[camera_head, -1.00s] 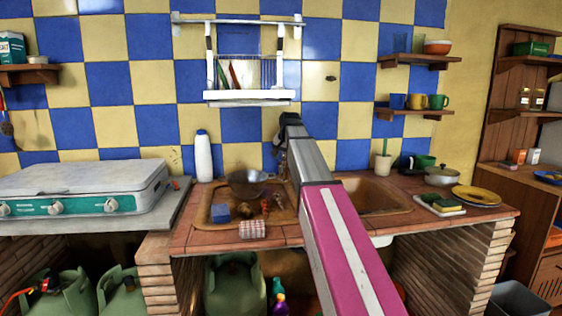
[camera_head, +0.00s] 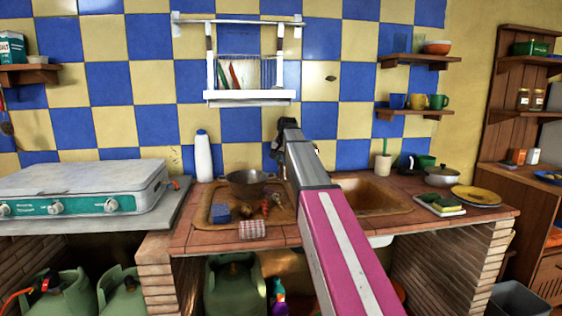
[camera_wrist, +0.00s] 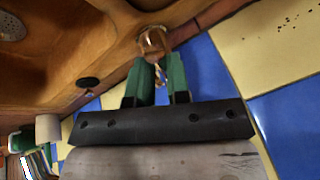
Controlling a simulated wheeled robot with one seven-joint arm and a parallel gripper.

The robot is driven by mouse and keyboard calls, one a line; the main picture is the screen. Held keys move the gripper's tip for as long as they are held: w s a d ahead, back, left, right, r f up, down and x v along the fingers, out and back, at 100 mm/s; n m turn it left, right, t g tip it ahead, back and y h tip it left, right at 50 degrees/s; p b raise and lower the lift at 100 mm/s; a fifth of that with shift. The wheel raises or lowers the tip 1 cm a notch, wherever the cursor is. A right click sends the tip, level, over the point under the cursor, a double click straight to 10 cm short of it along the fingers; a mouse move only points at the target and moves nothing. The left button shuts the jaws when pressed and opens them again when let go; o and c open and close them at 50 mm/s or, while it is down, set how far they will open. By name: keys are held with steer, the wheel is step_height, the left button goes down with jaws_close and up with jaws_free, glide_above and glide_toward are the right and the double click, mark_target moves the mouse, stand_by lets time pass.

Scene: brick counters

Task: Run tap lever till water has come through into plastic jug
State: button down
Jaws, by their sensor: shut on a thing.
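In the wrist view a copper-coloured tap (camera_wrist: 153,42) stands at the sink's edge by the tiled wall. My gripper (camera_wrist: 158,64) has its green fingers closed at the tap, on its small lever, most of which the fingers hide. In the head view my arm reaches over the counter to the back of the sink, and my gripper (camera_head: 278,158) is small and dark there beside the wall. I cannot make out a plastic jug in either view, nor any running water.
The double sink (camera_head: 375,193) holds a pan (camera_head: 248,182), a blue block (camera_head: 220,211) and small items on its left. A white bottle (camera_head: 203,156) stands by the wall. A sponge tray (camera_head: 440,205), yellow plate (camera_head: 476,195) and lidded pot (camera_head: 442,176) sit at right.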

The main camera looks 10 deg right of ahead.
steer(key=shift+w+d+r+g, duration=0.1)
steer(key=shift+w+r+g, duration=0.2)
steer(key=shift+r+g, duration=0.2)
steer(key=shift+w+d+r+g, duration=0.1)
steer(key=shift+w+r+g, duration=0.15)
steer(key=shift+r+g, duration=0.25)
steer(key=shift+y, duration=0.3)
steer(key=shift+s, duration=0.1)
steer(key=c, duration=1.1)
jaws_free()
steer(key=shift+s+r, duration=0.15)
steer(key=shift+r, duration=0.4)
steer(key=s+d, duration=0.5)
steer(key=s, duration=0.5)
steer(key=shift+s+d, duration=0.2)
steer(key=shift+s, duration=0.2)
steer(key=shift+c, duration=0.2)
